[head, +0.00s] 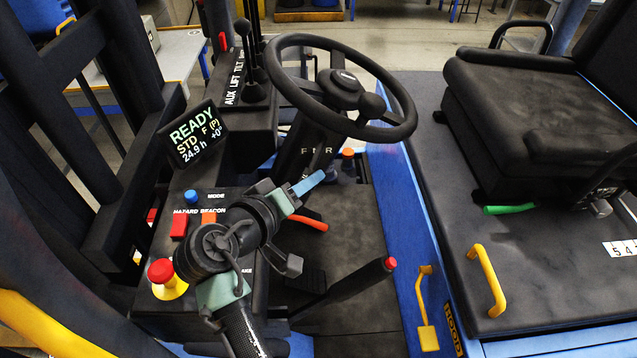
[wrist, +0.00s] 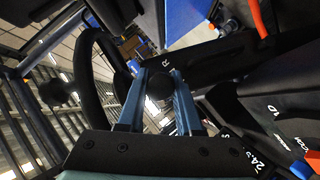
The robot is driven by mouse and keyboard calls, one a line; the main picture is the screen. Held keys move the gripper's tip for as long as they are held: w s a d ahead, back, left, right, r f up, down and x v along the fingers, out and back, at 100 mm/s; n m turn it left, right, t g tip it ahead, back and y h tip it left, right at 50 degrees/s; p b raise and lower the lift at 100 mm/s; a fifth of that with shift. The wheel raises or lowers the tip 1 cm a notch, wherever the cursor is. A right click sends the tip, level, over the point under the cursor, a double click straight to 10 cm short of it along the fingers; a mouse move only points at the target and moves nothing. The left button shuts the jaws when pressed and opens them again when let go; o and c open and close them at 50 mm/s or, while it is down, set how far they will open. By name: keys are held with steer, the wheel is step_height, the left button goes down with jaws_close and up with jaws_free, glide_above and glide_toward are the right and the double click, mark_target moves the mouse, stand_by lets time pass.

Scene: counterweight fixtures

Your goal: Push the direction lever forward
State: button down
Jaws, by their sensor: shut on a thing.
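The direction lever shows in the wrist view as a round black knob (wrist: 158,85) between my two blue fingers. My gripper (wrist: 159,78) is shut on this knob. In the head view my gripper (head: 318,179) reaches in from below, its blue fingers at the lower right of the steering column. The knob is hard to make out there, and the lever's stem is hidden in both views. The letters F N R (head: 316,151) are on the column just above the fingers.
The steering wheel (head: 401,128) stands above and behind my gripper. An orange lever (head: 310,224) lies just below the fingers. An orange-topped knob (head: 348,153) is close at right. A red-tipped lever (head: 389,264), a red emergency button (head: 160,271) and the seat (head: 530,110) are around.

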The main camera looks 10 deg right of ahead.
steer(key=shift+w+a+r+m+g+h, duration=0.2)
steer(key=shift+a+m+g+h, duration=0.1)
steer(key=shift+a+g, duration=0.1)
steer(key=c, duration=0.6)
jaws_free()
steer(key=shift+o, duration=0.2)
steer(key=b+v, duration=0.2)
steer(key=v, duration=0.5)
steer(key=shift+a, duration=0.15)
steer(key=shift+s+r, duration=0.1)
steer(key=shift+s, duration=0.05)
